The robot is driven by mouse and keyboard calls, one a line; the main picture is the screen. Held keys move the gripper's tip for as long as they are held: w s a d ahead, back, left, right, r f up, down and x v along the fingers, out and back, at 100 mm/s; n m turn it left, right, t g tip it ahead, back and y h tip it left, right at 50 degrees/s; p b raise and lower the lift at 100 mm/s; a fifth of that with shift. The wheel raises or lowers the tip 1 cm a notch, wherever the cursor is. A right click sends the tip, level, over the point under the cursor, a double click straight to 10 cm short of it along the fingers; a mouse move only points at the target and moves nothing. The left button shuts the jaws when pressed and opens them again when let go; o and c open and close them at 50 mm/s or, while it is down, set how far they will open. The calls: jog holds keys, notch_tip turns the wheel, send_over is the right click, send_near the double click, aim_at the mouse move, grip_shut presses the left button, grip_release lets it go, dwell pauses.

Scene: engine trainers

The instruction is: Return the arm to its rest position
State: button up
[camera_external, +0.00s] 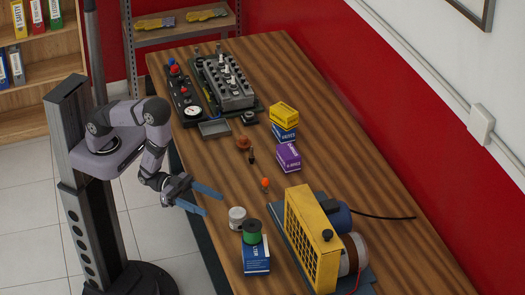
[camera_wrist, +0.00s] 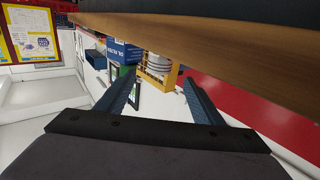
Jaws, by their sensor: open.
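My gripper (camera_external: 214,203) is at the near left edge of the wooden table (camera_external: 330,150), with its two blue fingers spread apart and pointing right. Nothing is between the fingers. In the wrist view my gripper (camera_wrist: 160,78) is also open and empty, and the table's edge (camera_wrist: 200,42) crosses the top of the picture. The arm is bent, with its forearm hanging down beside the table. A white can (camera_external: 237,222) stands a little beyond and below the fingertips in the external view.
A green spool (camera_external: 251,232) is on a blue box (camera_external: 256,258) near the front. A yellow-framed machine (camera_external: 310,240) stands to their right. Purple (camera_external: 288,156) and yellow (camera_external: 284,114) boxes are mid-table. An engine block (camera_external: 228,84) is at the back. Floor is clear on the left.

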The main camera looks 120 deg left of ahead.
jog(key=w+d+m+g+h+p, duration=0.2)
jog(key=w+d+g+h, duration=0.3)
jog(key=d, duration=0.8)
jog(key=s+a+n+g+y, duration=0.2)
jog(key=s+a+g+y, duration=0.45)
jog(key=s+a, duration=0.5)
jog(key=s+a+r+g, duration=0.2)
jog(key=s+g, duration=0.1)
jog(key=s, duration=0.5)
jog(key=s+a+r+n+g+p, duration=0.1)
jog(key=s+a+r+g, duration=0.1)
jog(key=s, duration=0.5)
jog(key=shift+s+a+g, duration=0.35)
jog(key=shift+s+g, duration=0.05)
jog(key=shift+g, duration=0.35)
